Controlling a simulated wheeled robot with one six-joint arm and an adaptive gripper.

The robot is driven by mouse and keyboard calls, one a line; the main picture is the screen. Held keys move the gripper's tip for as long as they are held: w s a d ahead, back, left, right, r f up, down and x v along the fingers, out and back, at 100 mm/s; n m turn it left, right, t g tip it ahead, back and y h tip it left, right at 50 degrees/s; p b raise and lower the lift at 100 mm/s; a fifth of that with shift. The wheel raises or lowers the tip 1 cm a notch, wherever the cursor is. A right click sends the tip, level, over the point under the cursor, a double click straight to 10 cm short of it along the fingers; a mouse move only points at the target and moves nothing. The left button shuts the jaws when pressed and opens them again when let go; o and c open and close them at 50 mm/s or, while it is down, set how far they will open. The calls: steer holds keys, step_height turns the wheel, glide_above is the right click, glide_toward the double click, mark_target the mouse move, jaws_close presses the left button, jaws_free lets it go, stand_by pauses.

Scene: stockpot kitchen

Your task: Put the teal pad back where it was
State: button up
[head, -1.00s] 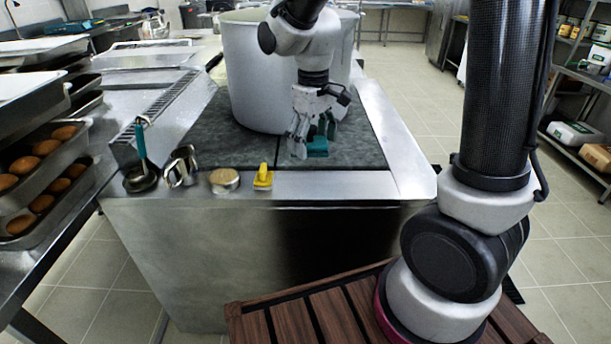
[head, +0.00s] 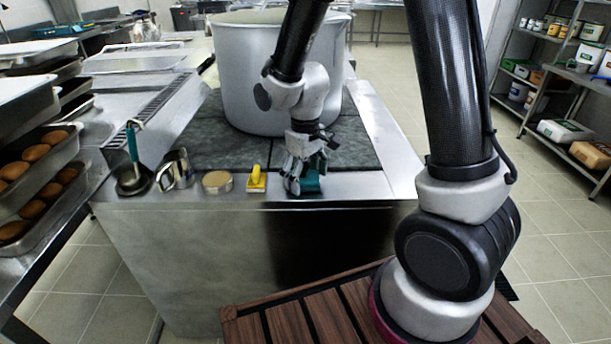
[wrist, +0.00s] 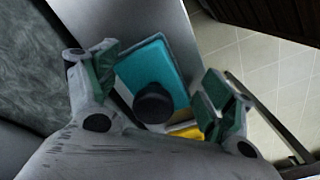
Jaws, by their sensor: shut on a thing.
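The teal pad (head: 312,184) is a flat teal block, seen in the head view at the front steel ledge, right of a yellow-handled item. In the wrist view the teal pad (wrist: 157,62) lies between my fingers, with a round black knob (wrist: 153,103) on it. My gripper (head: 302,182) is shut on the pad and points down; it also shows in the wrist view (wrist: 158,86). I cannot tell whether the pad touches the ledge. The fingers hide part of it in the head view.
The yellow item (head: 257,179) stands close left of the pad. A large pot (head: 262,85) stands behind on the dark slab (head: 215,140). The ledge to the right is clear.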

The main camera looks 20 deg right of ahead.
mark_target(306, 167)
steer(key=o, duration=1.2)
steer(key=shift+f, duration=0.1)
steer(key=shift+c, duration=0.2)
step_height(306, 167, up, 12)
steer(key=shift+r, duration=0.2)
steer(key=s+d+r+m+t, duration=0.2)
steer(key=s+d+r+m, duration=0.1)
steer(key=s+d+r, duration=0.2)
steer(key=s+d+r+m+t, duration=0.2)
steer(key=s+d+r, duration=0.3)
steer(key=s+d, duration=0.4)
steer(key=s, duration=0.4)
steer(key=shift+d+m, duration=0.3)
steer(key=shift+m, duration=0.1)
